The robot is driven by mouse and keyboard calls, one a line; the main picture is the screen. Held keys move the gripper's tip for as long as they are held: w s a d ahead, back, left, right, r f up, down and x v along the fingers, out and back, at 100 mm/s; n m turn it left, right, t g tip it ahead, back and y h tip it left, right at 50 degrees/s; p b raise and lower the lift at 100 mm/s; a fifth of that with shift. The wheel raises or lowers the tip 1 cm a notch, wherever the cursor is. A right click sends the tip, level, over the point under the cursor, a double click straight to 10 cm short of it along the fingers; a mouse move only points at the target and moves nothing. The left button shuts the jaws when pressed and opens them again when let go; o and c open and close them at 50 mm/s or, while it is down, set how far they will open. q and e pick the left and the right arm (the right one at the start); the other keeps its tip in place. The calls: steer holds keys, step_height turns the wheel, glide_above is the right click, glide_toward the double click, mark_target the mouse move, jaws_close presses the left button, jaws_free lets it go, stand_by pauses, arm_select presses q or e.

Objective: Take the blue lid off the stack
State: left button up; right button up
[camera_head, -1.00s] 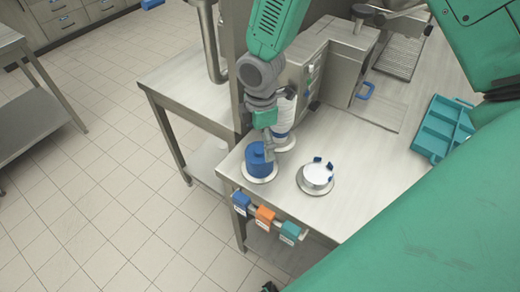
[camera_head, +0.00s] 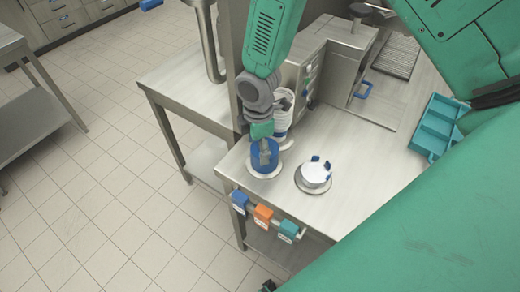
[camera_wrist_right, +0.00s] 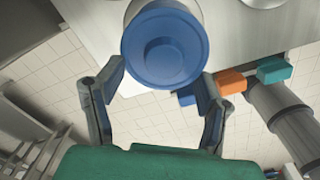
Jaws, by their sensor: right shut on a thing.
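A blue stack (camera_head: 272,168) stands on a white round base at the left front of the steel counter. In the right wrist view, its round blue lid (camera_wrist_right: 167,58) with a raised centre faces me. My right gripper (camera_head: 265,150) is over the top of the stack. In the wrist view its two fingers (camera_wrist_right: 160,82) are shut on the blue lid, one at each side. Whether the lid is apart from what is under it is hidden. My left gripper is not in view.
A white stack (camera_head: 284,115) stands just behind. A silver round container (camera_head: 315,174) with blue clips sits to the right. Blue, orange and teal tags (camera_head: 263,214) hang on the front edge. A teal tray (camera_head: 437,127) lies at the right. Counter between is clear.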

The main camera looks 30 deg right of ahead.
mark_target(255, 152)
steer(key=shift+s+a, duration=0.15)
steer(key=shift+a, duration=0.45)
steer(key=shift+c, duration=0.6)
steer(key=shift+a, duration=0.25)
steer(key=shift+c, duration=1.3)
steer(key=shift+d, duration=0.45)
steer(key=shift+c, duration=0.3)
steer(key=r, duration=0.3)
steer(key=shift+w+a, duration=0.1)
steer(key=shift+w, duration=0.1)
jaws_close()
step_height(255, 152, up, 7)
steer(key=shift+b, duration=0.3)
steer(key=o, duration=1)
jaws_free()
steer(key=shift+r, duration=0.1)
